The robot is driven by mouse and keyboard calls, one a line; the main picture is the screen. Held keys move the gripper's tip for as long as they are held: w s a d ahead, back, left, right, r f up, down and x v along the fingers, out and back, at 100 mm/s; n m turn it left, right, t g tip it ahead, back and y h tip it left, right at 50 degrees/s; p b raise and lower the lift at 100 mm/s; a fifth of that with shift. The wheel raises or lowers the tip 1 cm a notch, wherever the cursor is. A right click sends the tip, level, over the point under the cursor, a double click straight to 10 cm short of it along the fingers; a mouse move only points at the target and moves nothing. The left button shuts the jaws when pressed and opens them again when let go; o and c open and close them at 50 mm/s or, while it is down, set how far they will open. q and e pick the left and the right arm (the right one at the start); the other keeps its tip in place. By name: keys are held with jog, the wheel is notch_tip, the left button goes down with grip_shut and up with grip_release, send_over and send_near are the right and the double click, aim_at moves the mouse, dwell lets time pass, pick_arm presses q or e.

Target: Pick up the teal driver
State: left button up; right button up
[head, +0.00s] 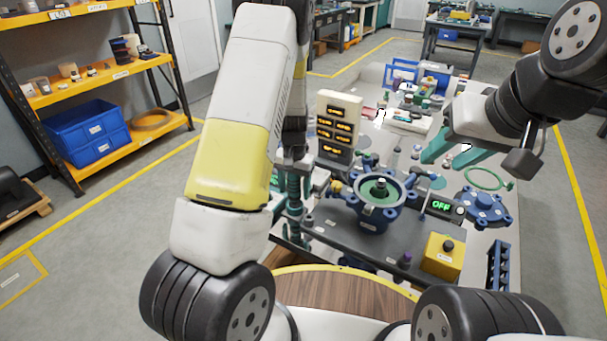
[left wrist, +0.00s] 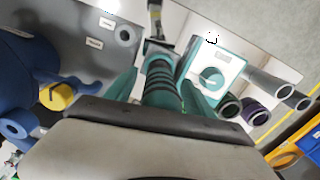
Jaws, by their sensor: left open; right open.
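The teal driver (left wrist: 160,85) has a ribbed, dark-banded handle. In the left wrist view it lies between the two teal fingers of my left gripper (left wrist: 159,78), which is open around it with a gap on each side. In the head view the driver (head: 294,188) shows as a ribbed teal shape below my left wrist, at the left end of the bench; my arm partly hides this spot. My right gripper (head: 452,155) is open and empty above the right side of the bench.
A teal block with a round recess (left wrist: 213,72) and several dark tubes (left wrist: 257,113) stand close beside the driver. A blue flanged housing (head: 368,203), a label rack (head: 338,128), a yellow button box (head: 442,257) and a blue cover (head: 484,208) crowd the bench.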

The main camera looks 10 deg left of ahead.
pick_arm(q)
grip_shut()
jog(key=shift+r, duration=0.2)
